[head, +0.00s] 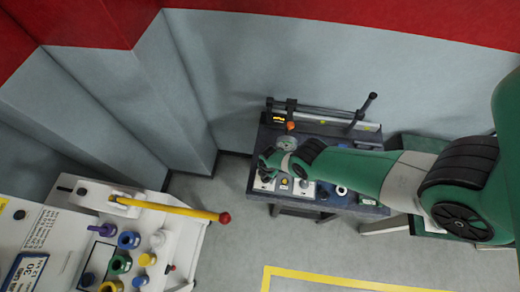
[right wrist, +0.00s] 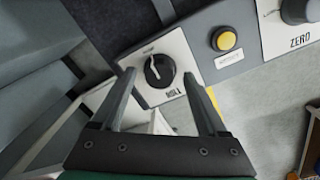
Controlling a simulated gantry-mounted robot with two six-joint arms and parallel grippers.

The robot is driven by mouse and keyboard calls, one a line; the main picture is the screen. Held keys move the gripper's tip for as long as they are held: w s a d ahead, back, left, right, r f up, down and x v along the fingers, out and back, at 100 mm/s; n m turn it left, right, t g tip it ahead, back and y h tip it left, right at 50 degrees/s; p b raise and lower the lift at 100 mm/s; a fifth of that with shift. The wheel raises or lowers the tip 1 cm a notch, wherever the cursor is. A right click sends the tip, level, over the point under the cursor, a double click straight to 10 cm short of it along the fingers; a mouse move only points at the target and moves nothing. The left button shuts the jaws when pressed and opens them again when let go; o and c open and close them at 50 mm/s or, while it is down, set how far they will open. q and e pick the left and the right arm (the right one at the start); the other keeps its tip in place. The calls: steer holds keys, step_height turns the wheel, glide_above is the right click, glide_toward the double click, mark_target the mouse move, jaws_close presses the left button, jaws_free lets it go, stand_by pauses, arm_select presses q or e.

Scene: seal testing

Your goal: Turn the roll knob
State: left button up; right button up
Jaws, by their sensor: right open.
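The roll knob (right wrist: 159,71) is a round black knob on a white plate labelled "ROLL" in the right wrist view. My right gripper (right wrist: 160,76) is open and empty. Its two fingertips show on either side of the knob with visible gaps. I cannot tell how far they are from the panel. In the head view my right gripper (head: 270,164) is over the left front of the dark test bench (head: 372,207), and my arm hides part of the bench. My left gripper is not in view.
A yellow button (right wrist: 226,40) and a dark knob (right wrist: 298,10) labelled "ZERO" are on the panel to the right of the roll knob. A light console (head: 180,240) with a red-tipped yellow lever (head: 190,210) stands at lower left. Open floor lies between.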

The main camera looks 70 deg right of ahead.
steer(key=shift+f, duration=0.1)
jaws_close()
stand_by(0.4)
